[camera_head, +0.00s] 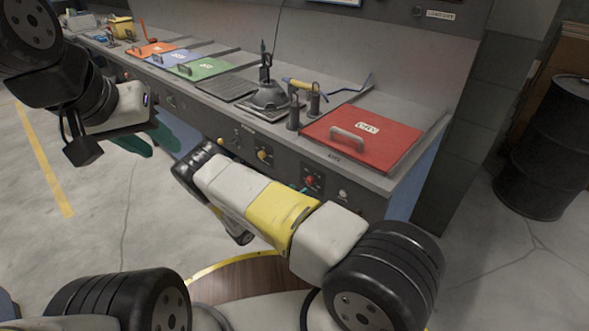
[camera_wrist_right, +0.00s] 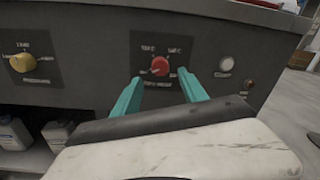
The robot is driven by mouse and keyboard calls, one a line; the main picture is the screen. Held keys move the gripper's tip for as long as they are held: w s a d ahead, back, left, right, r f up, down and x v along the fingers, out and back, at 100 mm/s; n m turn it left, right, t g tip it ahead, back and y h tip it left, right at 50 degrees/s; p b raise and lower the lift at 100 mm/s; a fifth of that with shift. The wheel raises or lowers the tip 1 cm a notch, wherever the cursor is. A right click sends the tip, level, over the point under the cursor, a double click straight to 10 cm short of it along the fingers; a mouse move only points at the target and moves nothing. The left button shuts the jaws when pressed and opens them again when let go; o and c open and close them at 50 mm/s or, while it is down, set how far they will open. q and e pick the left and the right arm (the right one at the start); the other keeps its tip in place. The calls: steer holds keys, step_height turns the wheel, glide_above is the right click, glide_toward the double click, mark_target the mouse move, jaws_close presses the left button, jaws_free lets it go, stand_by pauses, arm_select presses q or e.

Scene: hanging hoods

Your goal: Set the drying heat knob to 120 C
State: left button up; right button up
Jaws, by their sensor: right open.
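The red drying heat knob (camera_wrist_right: 160,66) is on a dark square plate on the front panel in the right wrist view; it also shows in the head view (camera_head: 311,181). The lettering around it is too blurred to read exactly. My right gripper (camera_wrist_right: 159,76) is open, with its two teal fingers apart, one to each side of the knob and a little below it. I cannot tell whether they touch it. My left gripper (camera_head: 150,140) is at the left in the head view, away from the knob; its finger state is unclear.
A yellow knob (camera_wrist_right: 22,62) is left of the red one, and a pale button (camera_wrist_right: 226,63) is right of it. Above the panel is a worktop with a red lid (camera_head: 365,135) and a dark device (camera_head: 268,96). A black barrel (camera_head: 548,150) stands at the right.

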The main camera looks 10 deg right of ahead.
mark_target(308, 183)
steer(key=shift+x, duration=2.25)
jaws_close()
